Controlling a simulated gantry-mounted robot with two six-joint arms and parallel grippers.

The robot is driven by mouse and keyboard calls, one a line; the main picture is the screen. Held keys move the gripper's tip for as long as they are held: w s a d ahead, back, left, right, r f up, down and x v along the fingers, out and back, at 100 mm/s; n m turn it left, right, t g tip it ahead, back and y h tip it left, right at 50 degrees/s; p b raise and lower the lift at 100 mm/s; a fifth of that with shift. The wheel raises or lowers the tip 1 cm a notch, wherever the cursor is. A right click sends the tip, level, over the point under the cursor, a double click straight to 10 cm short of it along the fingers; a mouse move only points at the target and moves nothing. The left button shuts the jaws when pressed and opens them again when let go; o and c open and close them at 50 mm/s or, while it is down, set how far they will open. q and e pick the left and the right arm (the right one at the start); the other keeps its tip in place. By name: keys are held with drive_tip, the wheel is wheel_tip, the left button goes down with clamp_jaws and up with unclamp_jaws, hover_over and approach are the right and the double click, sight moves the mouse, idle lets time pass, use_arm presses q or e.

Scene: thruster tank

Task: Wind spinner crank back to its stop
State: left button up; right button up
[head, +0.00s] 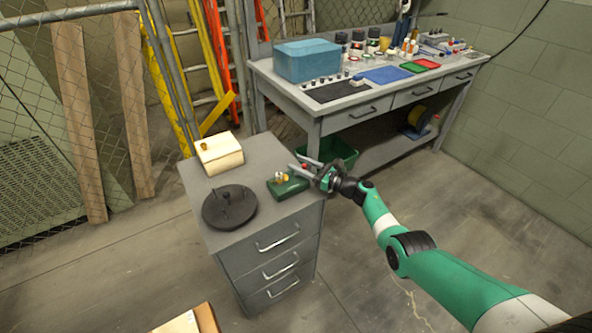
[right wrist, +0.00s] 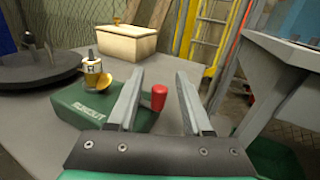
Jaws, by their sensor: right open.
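A small green box (head: 288,188) with a brass fitting on top sits at the right edge of the grey drawer cabinet's top. In the right wrist view the green box (right wrist: 95,108) carries lettering, and a red knob (right wrist: 159,97) stands at its right side. I take this knob for the crank handle; the crank arm is hidden. My right gripper (head: 296,163) is beside the box in the head view. In the right wrist view its open fingers (right wrist: 160,80) stand on either side of the red knob, with gaps visible. My left gripper is not in view.
A dark round plate with upright pins (head: 230,208) and a cream box (head: 219,153) share the cabinet top (head: 192,183). A workbench (head: 340,118) with a blue bin (head: 307,62) stands behind. A green crate (head: 338,150) is under it.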

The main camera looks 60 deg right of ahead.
drive_tip(key=shift+w+f, duration=0.15)
drive_tip(key=shift+w, duration=0.6)
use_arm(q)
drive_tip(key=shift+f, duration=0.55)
use_arm(e)
drive_tip(key=shift+c, duration=0.2)
clamp_jaws()
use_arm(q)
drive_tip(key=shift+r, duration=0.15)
